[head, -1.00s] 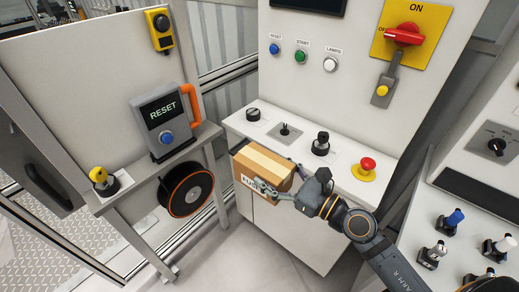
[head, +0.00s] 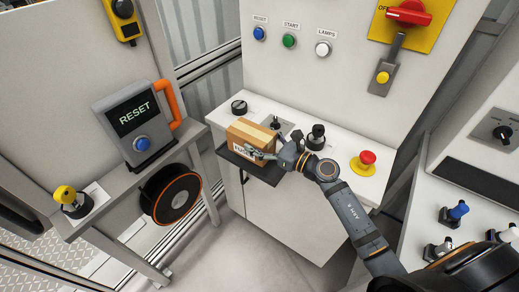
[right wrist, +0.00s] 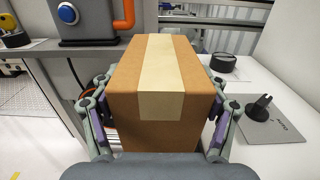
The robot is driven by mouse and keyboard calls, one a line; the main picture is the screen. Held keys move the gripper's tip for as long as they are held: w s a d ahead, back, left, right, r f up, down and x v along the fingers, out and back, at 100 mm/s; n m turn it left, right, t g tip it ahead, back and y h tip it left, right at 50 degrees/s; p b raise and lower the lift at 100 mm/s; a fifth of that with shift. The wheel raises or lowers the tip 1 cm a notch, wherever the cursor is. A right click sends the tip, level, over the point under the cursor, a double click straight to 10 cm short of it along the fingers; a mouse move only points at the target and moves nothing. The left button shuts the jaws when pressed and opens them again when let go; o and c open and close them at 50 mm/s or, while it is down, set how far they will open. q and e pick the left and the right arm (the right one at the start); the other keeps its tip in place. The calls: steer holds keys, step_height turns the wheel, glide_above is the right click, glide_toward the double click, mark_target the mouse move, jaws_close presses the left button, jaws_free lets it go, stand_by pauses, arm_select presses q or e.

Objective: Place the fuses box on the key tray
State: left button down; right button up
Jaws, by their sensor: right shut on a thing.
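The fuses box (head: 250,132) is a brown cardboard carton with pale tape on top and a partly hidden label on its front. My right gripper (head: 262,153) is shut on it; in the right wrist view the fingers press both sides of the box (right wrist: 165,75). The box is upright over a dark flat tray (head: 238,159), which juts out from the front of the white console and looks like the key tray. I cannot tell whether the box touches the tray. The right wrist view hides the tray behind the box. My left gripper is not in view.
The console top (head: 336,155) holds a black knob (head: 239,107), a key switch (head: 316,137) and a red emergency button (head: 364,161). A grey RESET box (head: 135,125) with an orange handle stands on the left bench. A cable reel (head: 171,193) hangs below.

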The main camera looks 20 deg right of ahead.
steer(key=shift+w+d+f, duration=0.15)
steer(key=shift+w+f, duration=0.25)
steer(key=shift+f, duration=0.05)
steer(key=shift+w+d+f, duration=0.15)
steer(key=shift+w+f, duration=0.25)
steer(key=shift+f, duration=0.15)
step_height(320, 180, down, 3)
steer(key=shift+r+b, duration=0.2)
steer(key=shift+b, duration=0.1)
steer(key=shift+f, duration=0.2)
steer(key=o, duration=1.4)
steer(key=shift+f, duration=0.1)
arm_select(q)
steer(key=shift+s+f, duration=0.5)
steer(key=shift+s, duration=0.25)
